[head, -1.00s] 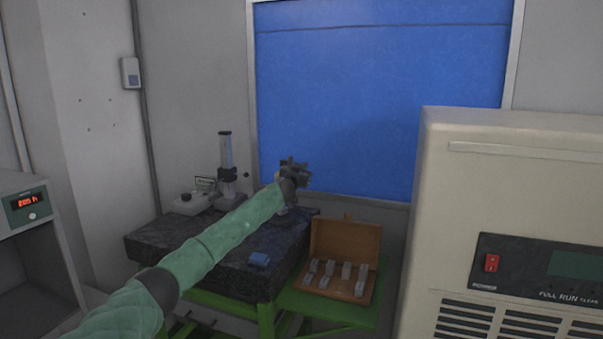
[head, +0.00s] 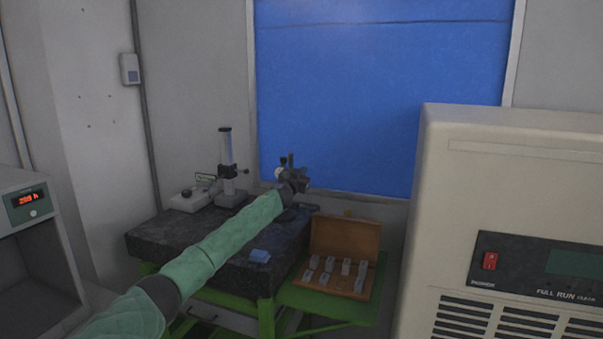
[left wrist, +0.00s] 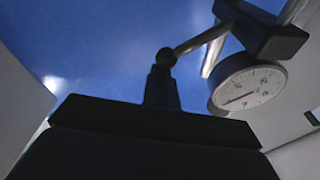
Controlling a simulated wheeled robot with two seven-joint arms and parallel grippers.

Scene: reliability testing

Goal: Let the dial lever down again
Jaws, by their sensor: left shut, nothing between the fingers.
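The dial gauge (left wrist: 248,90), with a round white face and a red needle, hangs on its stand at the right of the left wrist view. Its pale face (head: 280,172) partly shows beside my gripper in the head view. The dial lever (left wrist: 203,39) is a thin grey rod ending in a dark ball. My left gripper (left wrist: 161,76) is shut and empty, its fingertips at the ball from below; I cannot tell whether they touch. In the head view my left gripper (head: 301,178) covers much of the gauge stand. My right gripper is not in view.
The dark granite plate (head: 215,255) on a green frame carries another stand (head: 227,165) and a small blue block (head: 260,256). An open wooden case (head: 345,237) with several metal blocks stands to its right. A large beige machine (head: 520,170) fills the right side.

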